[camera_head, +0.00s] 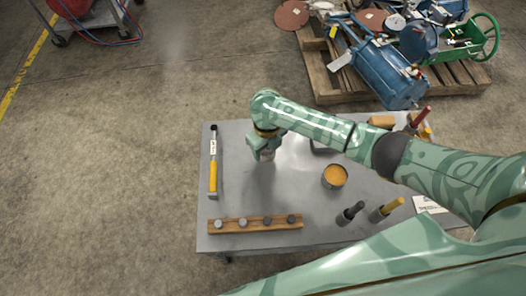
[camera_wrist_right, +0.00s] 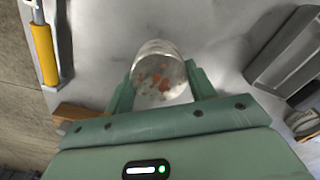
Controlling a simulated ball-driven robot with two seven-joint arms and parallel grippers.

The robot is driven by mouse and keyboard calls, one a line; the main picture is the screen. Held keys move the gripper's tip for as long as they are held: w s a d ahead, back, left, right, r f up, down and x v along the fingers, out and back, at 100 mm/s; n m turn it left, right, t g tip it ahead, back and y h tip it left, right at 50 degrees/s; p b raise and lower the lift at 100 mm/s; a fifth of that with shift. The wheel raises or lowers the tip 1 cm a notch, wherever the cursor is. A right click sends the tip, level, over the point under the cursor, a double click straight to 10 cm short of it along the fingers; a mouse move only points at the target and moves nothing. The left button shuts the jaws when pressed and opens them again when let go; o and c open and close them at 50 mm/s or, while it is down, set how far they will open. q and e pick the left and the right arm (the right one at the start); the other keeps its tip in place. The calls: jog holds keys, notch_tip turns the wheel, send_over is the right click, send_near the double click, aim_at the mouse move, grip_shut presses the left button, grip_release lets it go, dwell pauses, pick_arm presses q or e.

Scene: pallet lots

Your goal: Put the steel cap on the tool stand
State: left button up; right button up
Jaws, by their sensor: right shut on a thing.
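My right gripper (camera_head: 265,152) is over the left part of the grey table (camera_head: 290,205), reaching in from the right. In the wrist view its two fingers (camera_wrist_right: 160,72) are shut on the steel cap (camera_wrist_right: 157,83), a rounded, shiny metal piece with rust-brown spots. In the head view the cap is mostly hidden by the gripper. I cannot tell for sure which thing is the tool stand; a dark grey block (camera_wrist_right: 287,48) lies to the right in the wrist view, and my arm partly covers it in the head view. My left gripper is not in view.
A yellow-handled tool (camera_head: 213,175) lies at the table's left edge. A wooden strip (camera_head: 255,226) with several grey knobs is at the front. A round tin with orange contents (camera_head: 334,176) and upright handled tools (camera_head: 350,213) stand right. A loaded pallet (camera_head: 325,80) is behind.

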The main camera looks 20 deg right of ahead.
aim_at(265, 152)
jog(key=shift+w+a+f, duration=0.1)
jog(key=shift+w+f, duration=0.1)
jog(key=shift+f, duration=0.1)
notch_tip(265, 152, down, 3)
jog(key=shift+w+b, duration=0.15)
jog(key=shift+b, duration=1.05)
jog(key=shift+f, duration=0.3)
jog(key=shift+r, duration=0.25)
jog(key=shift+f, duration=0.15)
jog(key=o, duration=1.2)
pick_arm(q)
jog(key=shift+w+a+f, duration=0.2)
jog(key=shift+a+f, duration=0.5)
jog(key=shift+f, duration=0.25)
